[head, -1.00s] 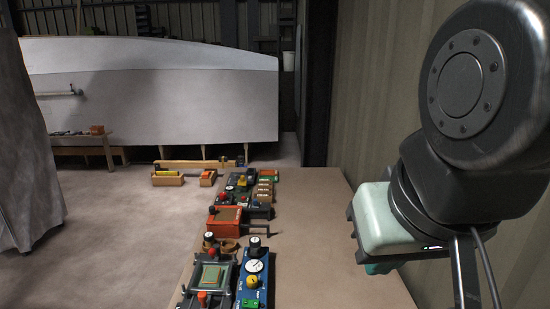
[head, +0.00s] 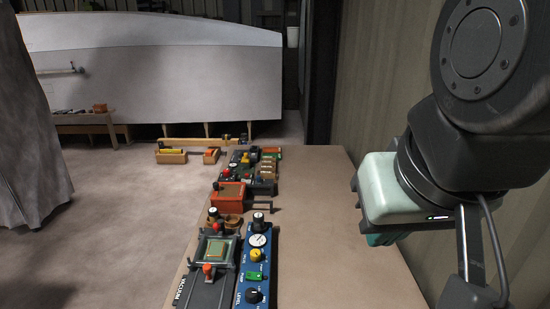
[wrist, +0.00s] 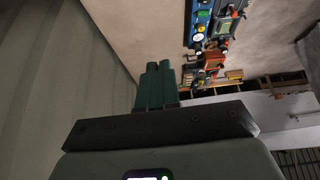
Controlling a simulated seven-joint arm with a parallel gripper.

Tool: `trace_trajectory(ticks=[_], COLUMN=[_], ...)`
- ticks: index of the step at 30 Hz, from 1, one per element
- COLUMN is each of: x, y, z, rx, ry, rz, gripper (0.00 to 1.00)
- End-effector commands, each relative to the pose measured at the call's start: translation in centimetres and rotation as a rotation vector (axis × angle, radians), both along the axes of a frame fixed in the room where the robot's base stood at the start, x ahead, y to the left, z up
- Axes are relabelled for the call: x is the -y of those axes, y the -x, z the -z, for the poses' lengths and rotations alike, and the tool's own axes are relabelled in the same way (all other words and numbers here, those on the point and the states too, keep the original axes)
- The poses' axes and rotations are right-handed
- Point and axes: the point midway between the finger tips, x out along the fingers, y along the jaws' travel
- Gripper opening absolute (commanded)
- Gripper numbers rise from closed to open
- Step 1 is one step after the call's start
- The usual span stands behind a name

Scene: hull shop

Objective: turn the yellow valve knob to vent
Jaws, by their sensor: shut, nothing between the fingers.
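The yellow valve knob (head: 256,254) sits on a long blue panel (head: 242,278) on the bench, just in front of a round white gauge (head: 257,240). Its pointing direction is too small to read. The knob also shows small in the wrist view (wrist: 201,28), near the top. My gripper (head: 376,239) hangs over the bench's right side, to the right of the panel and well apart from it. Its teal fingers (wrist: 158,84) are together with nothing between them in the wrist view. In the head view the fingers are mostly hidden behind the pale gripper body.
A green switch (head: 255,276) and a black knob (head: 253,295) share the blue panel. A dark vacuum unit with a red knob (head: 208,269) stands at its left. An orange box (head: 229,195) and more panels lie farther back. The bench's right half (head: 325,225) is clear, beside a wall.

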Motion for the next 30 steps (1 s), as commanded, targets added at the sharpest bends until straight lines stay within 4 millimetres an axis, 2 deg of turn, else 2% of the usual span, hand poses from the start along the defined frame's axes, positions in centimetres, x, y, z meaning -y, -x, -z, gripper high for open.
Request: trace_trajectory(ticks=[1, 5, 8, 10, 14, 17, 23, 27, 30], x=[0.0, -0.3, -0.9, -1.6, -3.4, -5.0, -8.8, -11.7, -13.8], y=[-0.1, -1.5, -4.3, -7.0, -12.4, -16.5, -23.9, -28.3, -30.6], z=[0.0, -0.4, -0.8, -0.8, 0.0, 1.5, 7.0, 12.6, 17.2], rx=[-0.001, -0.023, -0.061, -0.095, -0.155, -0.202, -0.294, -0.352, -0.390], ry=[-0.001, -0.017, -0.046, -0.072, -0.118, -0.148, -0.193, -0.213, -0.222], rz=[0.002, 0.029, 0.082, 0.135, 0.244, 0.329, 0.505, 0.634, 0.726], gripper=[0.11, 0.31, 0.46, 0.57, 0.59, 0.59, 0.59, 0.59, 0.59])
